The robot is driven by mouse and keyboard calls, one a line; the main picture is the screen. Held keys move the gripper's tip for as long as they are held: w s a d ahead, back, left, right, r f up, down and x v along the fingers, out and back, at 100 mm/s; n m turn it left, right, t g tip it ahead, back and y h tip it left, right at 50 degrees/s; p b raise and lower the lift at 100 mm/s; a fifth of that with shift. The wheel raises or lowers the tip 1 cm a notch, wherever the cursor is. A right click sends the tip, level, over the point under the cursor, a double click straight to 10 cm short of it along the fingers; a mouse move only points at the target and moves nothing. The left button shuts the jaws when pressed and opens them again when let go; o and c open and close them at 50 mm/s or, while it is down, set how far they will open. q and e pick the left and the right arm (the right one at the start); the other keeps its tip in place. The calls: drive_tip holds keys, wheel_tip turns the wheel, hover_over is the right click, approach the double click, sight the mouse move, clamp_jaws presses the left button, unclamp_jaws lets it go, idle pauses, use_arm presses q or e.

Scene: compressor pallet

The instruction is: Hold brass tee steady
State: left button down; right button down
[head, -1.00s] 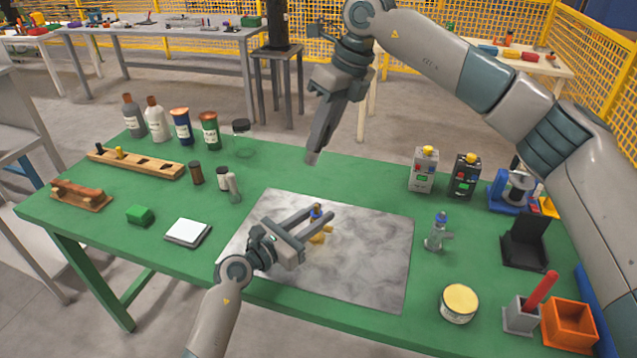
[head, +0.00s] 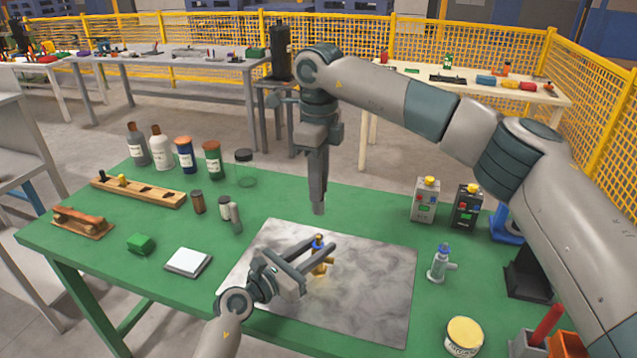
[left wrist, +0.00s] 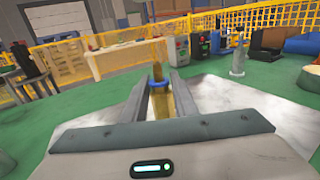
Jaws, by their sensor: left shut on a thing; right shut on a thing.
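The brass tee (head: 321,268) stands on the grey marbled mat (head: 375,280), with a blue ring and a brownish top piece at its upper end. My left gripper (head: 322,252) is shut on the tee, one finger on each side. In the left wrist view the tee (left wrist: 160,103) rises between the two fingers, and the lower part is hidden by the gripper body. My right gripper (head: 318,208) points straight down above the mat's far edge, beyond the tee and apart from it. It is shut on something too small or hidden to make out.
A grey fitting with a blue top (head: 439,263) stands right of the mat, near a yellow-lidded tin (head: 464,336). The mat's right part is clear.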

sight(318, 206)
drive_tip(key=shift+f, duration=4.9)
drive_tip(key=c, duration=1.5)
unclamp_jaws()
drive_tip(key=shift+c, duration=0.2)
wheel_tip(318, 206, up, 12)
use_arm(q)
drive_tip(key=c, duration=1.3)
unclamp_jaws()
drive_tip(key=shift+c, duration=0.2)
